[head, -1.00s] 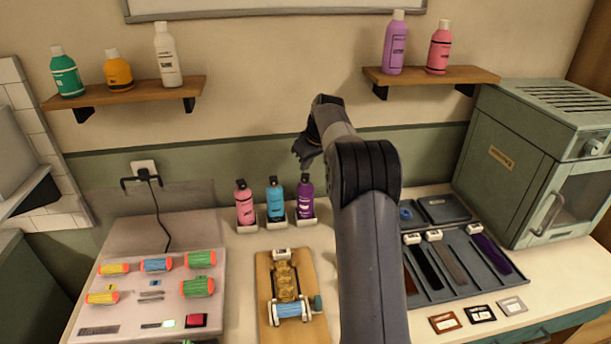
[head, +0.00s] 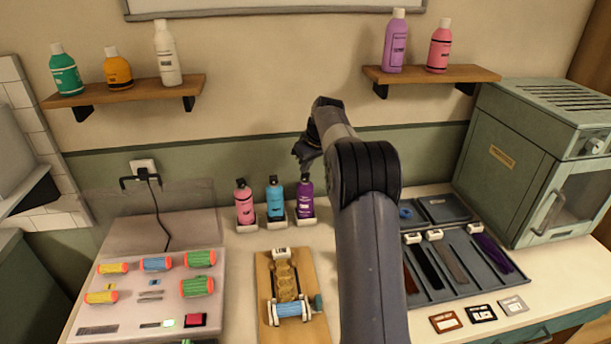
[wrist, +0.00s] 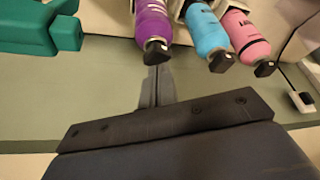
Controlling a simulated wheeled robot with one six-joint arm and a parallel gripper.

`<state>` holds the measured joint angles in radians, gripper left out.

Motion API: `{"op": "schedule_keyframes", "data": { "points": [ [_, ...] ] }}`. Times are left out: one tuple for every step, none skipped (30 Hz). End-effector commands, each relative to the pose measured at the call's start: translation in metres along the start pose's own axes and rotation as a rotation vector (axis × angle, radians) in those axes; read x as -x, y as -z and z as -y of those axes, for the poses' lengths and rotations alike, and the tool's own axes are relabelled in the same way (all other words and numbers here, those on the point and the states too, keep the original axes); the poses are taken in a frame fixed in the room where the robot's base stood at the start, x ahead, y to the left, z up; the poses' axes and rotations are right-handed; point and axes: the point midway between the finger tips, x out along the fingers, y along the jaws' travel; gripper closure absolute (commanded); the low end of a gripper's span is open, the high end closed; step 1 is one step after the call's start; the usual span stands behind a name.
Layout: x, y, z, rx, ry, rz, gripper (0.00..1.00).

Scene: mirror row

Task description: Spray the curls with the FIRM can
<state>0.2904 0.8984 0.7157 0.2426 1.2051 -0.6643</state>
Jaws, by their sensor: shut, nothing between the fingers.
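The golden curls (head: 285,282) lie on a wooden board (head: 263,292) at front centre, with a blue roller (head: 291,310) at their near end. Pink (head: 244,205), blue (head: 275,202) and purple (head: 305,199) spray cans stand upright in separate white holders behind the board. Their labels are too small to read, so I cannot tell which is FIRM. My gripper (head: 303,158) is above the purple can, shut and empty. In the wrist view, the gripper (wrist: 157,78) points toward the black nozzle of the purple can (wrist: 152,22). Whether they touch is unclear.
A panel with several rollers (head: 156,264) lies left. A tray of hair strands (head: 462,290) lies right, before a green cabinet (head: 520,165). Bottles stand on two wall shelves (head: 140,90) (head: 430,76). My arm hides the counter right of the board.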

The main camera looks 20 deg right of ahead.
Motion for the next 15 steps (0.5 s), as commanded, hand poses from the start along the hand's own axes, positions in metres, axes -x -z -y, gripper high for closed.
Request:
{"op": "schedule_keyframes", "data": {
  "points": [
    [-0.0017, -0.0007, 0.0000, 0.000, 0.000, 0.000, 1.00],
    [-0.0023, -0.0010, 0.0000, 0.000, 0.000, 0.000, 1.00],
    [-0.0030, -0.0012, 0.0000, 0.000, 0.000, 0.000, 1.00],
    [-0.0036, -0.0015, 0.0000, 0.000, 0.000, 0.000, 1.00],
    [-0.0041, -0.0017, 0.0000, 0.000, 0.000, 0.000, 1.00],
    [-0.0049, -0.0020, 0.0000, 0.000, 0.000, 0.000, 1.00],
    [-0.0054, -0.0022, 0.0000, 0.000, 0.000, 0.000, 1.00],
    [-0.0060, -0.0025, 0.0000, 0.000, 0.000, 0.000, 1.00],
    [-0.0067, -0.0028, 0.0000, 0.000, 0.000, 0.000, 1.00],
    [-0.0073, -0.0030, 0.0000, 0.000, 0.000, 0.000, 1.00],
    [-0.0079, -0.0033, 0.0000, 0.000, 0.000, 0.000, 1.00],
    [-0.0069, -0.0028, -0.0001, 0.000, 0.000, 0.000, 1.00],
    [-0.0066, -0.0027, 0.0000, 0.000, 0.000, 0.000, 1.00],
    [-0.0060, -0.0025, 0.0000, 0.000, 0.000, 0.000, 1.00],
    [-0.0048, -0.0020, 0.0000, 0.000, 0.000, 0.000, 1.00]
  ]
}}
